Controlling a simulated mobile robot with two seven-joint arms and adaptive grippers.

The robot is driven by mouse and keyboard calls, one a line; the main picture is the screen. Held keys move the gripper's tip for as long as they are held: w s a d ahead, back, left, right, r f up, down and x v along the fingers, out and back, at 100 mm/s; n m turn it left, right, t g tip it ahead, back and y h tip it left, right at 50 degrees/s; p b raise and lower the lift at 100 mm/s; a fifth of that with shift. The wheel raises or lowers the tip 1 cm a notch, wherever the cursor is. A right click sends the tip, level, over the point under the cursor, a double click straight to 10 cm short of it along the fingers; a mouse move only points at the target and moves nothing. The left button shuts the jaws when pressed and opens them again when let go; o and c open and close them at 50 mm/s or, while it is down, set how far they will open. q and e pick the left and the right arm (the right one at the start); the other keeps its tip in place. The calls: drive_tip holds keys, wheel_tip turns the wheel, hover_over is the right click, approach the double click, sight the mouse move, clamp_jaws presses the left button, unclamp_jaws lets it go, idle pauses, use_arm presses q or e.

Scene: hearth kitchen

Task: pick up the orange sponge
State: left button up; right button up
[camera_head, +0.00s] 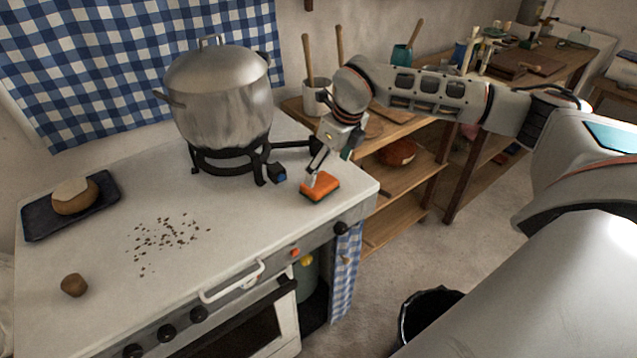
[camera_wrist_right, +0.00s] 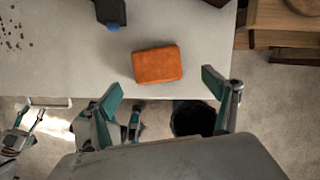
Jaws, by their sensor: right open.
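The orange sponge (camera_head: 320,187) lies flat on the white stove top, near its right front corner. In the right wrist view the sponge (camera_wrist_right: 157,65) sits near the counter edge, ahead of and between the open fingers. My right gripper (camera_head: 318,172) is just above the sponge in the head view, pointing down, with one finger partly covering it. In the wrist view the right gripper (camera_wrist_right: 163,88) is open, with nothing between its fingertips. Whether a finger touches the sponge is not clear. My left gripper does not show in the head view.
A big metal pot (camera_head: 222,95) stands on a black burner (camera_head: 232,158) behind the sponge. A dark tray (camera_head: 40,217) with a bread roll (camera_head: 75,196), dark crumbs (camera_head: 168,234) and a small brown lump (camera_head: 74,285) are to the left. A wooden shelf (camera_head: 395,190) stands right of the stove.

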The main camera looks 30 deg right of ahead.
sight(320, 182)
drive_tip(key=x, duration=0.4)
drive_tip(key=p+x, duration=0.1)
drive_tip(key=x, duration=0.1)
drive_tip(key=shift+w+a, duration=0.2)
drive_tip(key=shift+a, duration=0.1)
drive_tip(key=shift+c, duration=0.3)
drive_tip(key=shift+r, duration=0.1)
drive_tip(key=c, duration=1)
